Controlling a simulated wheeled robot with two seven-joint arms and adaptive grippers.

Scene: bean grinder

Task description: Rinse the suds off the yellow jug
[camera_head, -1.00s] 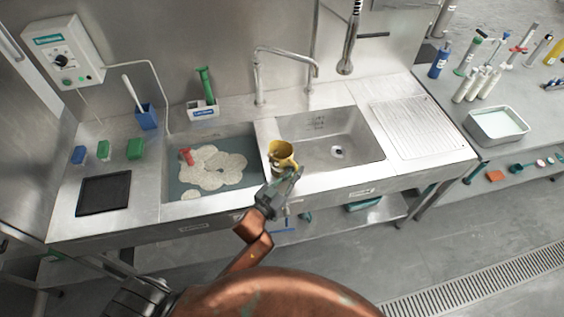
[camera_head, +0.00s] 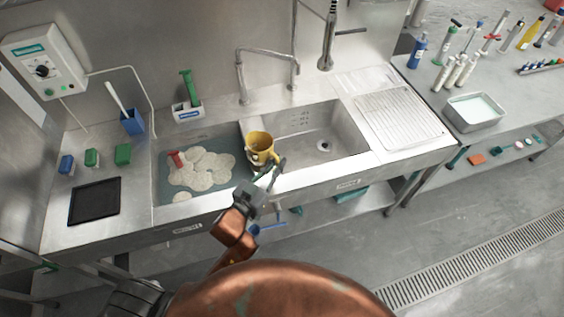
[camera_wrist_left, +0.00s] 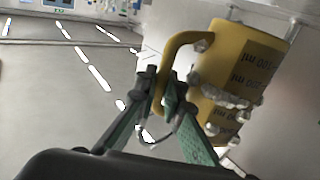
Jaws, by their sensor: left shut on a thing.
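The yellow jug (camera_head: 260,146) is held over the divider between the two sinks, at the left edge of the right basin. It also shows in the left wrist view (camera_wrist_left: 232,66), with white suds clinging to its side and lower part. My left gripper (camera_head: 272,170) is shut on the jug's handle; its green fingers (camera_wrist_left: 160,98) show close up in the left wrist view. The left basin (camera_head: 166,196) holds bluish water with patches of foam and a red object (camera_head: 177,159). The right basin (camera_head: 312,146) looks empty, with a drain. My right gripper is not in view.
A curved faucet (camera_head: 266,52) stands behind the sinks, with a hanging spray head (camera_head: 326,62) to its right. A ribbed drainboard (camera_head: 398,118) lies right of the basins. Sponges, a black tray (camera_head: 95,201) and a blue brush holder (camera_head: 132,122) are at left.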

